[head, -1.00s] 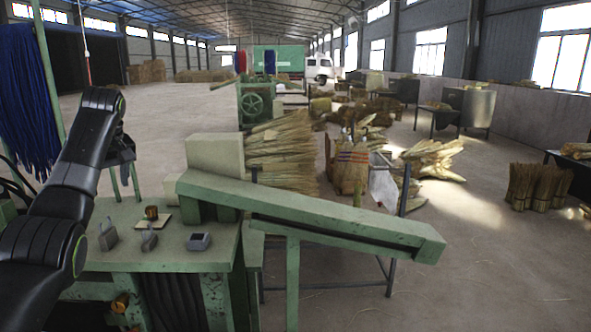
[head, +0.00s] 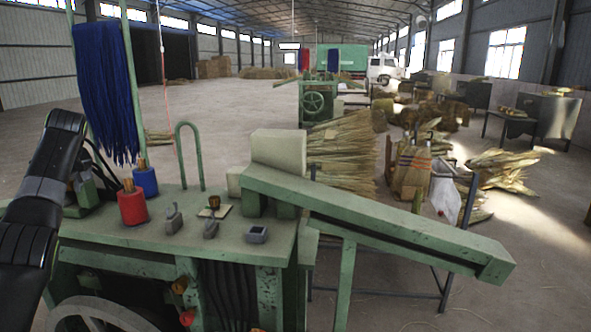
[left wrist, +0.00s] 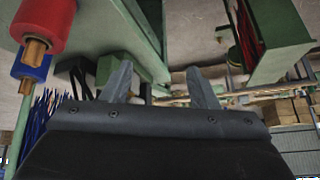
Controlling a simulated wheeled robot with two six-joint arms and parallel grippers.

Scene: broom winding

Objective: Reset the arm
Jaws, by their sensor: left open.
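My left arm (head: 40,185) is black and comes in at the left edge of the head view, bent at a raised joint. Its gripper is mostly hidden behind the arm there. In the left wrist view my left gripper (left wrist: 160,75) has its two grey fingers spread apart with nothing between them. A red spool (left wrist: 43,22) and a blue spool (left wrist: 30,66) show at the left of that view, apart from the fingers. My right gripper is not in view.
The green machine table (head: 150,232) carries the red spool (head: 132,205), the blue spool (head: 146,181) and small grey controls (head: 174,220). Blue strands (head: 103,90) hang behind it. A sloping green beam (head: 380,225) extends right. Open floor (head: 230,110) lies beyond.

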